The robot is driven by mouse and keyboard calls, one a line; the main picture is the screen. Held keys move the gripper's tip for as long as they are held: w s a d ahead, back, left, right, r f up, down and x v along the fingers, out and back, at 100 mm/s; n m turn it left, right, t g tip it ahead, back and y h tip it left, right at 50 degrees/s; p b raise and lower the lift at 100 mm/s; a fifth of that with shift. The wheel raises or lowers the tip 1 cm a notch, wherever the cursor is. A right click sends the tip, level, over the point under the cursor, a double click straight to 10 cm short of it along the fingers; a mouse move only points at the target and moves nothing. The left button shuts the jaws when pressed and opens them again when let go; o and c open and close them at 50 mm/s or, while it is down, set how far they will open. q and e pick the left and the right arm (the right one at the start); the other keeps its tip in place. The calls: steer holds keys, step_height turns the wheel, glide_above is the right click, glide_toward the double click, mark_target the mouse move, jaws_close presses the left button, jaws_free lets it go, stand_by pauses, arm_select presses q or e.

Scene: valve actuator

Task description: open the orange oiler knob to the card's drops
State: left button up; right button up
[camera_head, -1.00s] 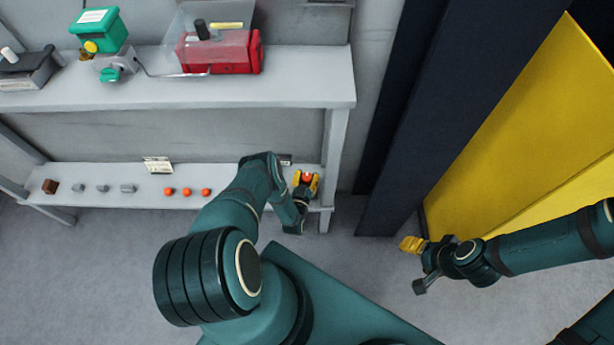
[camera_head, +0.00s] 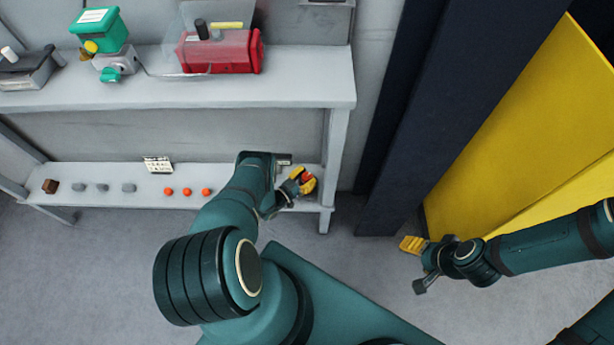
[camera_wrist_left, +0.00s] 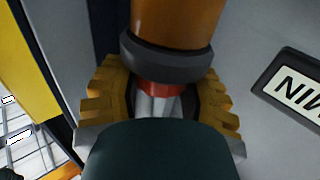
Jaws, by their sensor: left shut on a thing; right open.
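The orange knob (camera_head: 307,178) is at the right end of the lower shelf, between the yellow fingers of my left gripper (camera_head: 303,182). In the left wrist view, my left gripper (camera_wrist_left: 157,105) has a finger on each side of a red-orange part (camera_wrist_left: 157,88), under a dark collar (camera_wrist_left: 165,62) and an amber cylinder (camera_wrist_left: 175,22). It is shut on the knob. My right gripper (camera_head: 413,245) is open and empty, in front of the yellow panel. A small card (camera_head: 158,165) with dark marks stands on the lower shelf, too small to read.
Several small pieces, including orange ones (camera_head: 187,191), lie along the lower shelf (camera_head: 100,197). The upper shelf (camera_head: 300,85) holds a green device (camera_head: 100,28) and a red box (camera_head: 220,55). A dark post (camera_head: 410,120) and yellow panel (camera_head: 510,130) stand to the right.

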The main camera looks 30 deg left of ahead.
arm_select(q)
steer(key=shift+m+g+h, duration=0.9)
steer(key=shift+m+h, duration=0.6)
steer(key=shift+h, duration=0.7)
steer(key=shift+w+h, duration=0.1)
steer(key=shift+h, duration=0.2)
steer(key=o, duration=1.2)
steer(key=v, duration=1.2)
steer(key=shift+r, duration=0.15)
